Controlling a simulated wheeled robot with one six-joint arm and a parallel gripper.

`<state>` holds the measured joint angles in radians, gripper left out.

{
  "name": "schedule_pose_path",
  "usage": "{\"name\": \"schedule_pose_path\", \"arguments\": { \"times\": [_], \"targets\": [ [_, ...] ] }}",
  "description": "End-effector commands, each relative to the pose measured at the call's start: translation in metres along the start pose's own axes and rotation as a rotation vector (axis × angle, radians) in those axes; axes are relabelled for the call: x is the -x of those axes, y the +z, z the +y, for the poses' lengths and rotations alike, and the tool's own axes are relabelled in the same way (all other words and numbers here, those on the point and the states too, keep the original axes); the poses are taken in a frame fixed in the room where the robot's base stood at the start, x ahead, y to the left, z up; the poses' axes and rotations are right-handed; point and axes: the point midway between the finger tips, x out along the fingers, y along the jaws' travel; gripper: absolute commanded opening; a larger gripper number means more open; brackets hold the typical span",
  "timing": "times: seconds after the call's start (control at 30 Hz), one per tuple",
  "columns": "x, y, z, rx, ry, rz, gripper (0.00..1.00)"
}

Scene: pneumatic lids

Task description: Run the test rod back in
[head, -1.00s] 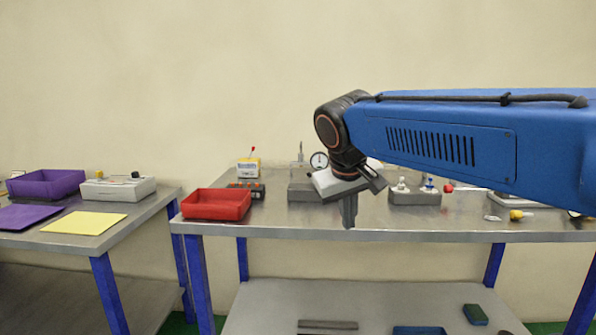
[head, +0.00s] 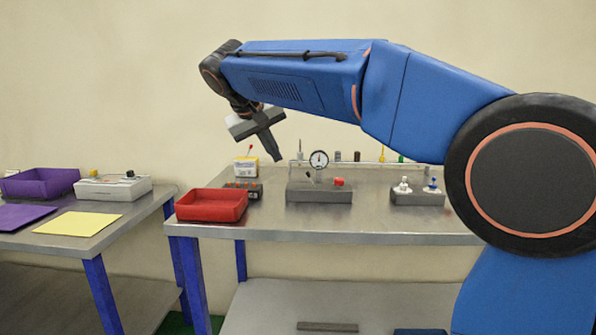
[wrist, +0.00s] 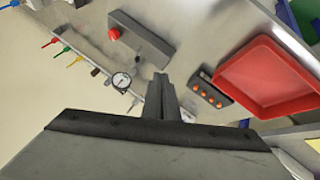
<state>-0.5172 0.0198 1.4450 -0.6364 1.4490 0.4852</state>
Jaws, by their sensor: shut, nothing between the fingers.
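My gripper (head: 277,156) is shut and empty, held above the back left of the middle table. Its closed fingers (wrist: 161,97) also show in the wrist view. A grey block (head: 318,195) with a red knob (head: 338,182) lies to its right, and a round dial gauge (head: 318,160) stands behind it. A yellow and white box (head: 246,168) with an upright red-tipped lever (head: 250,149) stands to the left of the fingers. I cannot make out a test rod for certain in either view.
A red tray (head: 211,218) and a dark strip with orange buttons (wrist: 208,89) are at the table's left. A grey block with white fittings (head: 418,199) is at right. A purple tray (head: 40,182) and white box (head: 113,190) stand on the left table. The middle table's front is clear.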

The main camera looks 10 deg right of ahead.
Motion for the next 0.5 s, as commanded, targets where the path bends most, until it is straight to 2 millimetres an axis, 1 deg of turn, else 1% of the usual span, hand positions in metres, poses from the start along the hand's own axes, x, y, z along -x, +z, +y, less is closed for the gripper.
{"name": "schedule_pose_path", "arguments": {
  "times": [0.37,0.5],
  "targets": [
    [-0.002,0.000,0.000,0.000,0.001,0.000,0.00],
    [-0.012,0.000,0.000,0.000,0.002,-0.002,0.00]
  ]
}}
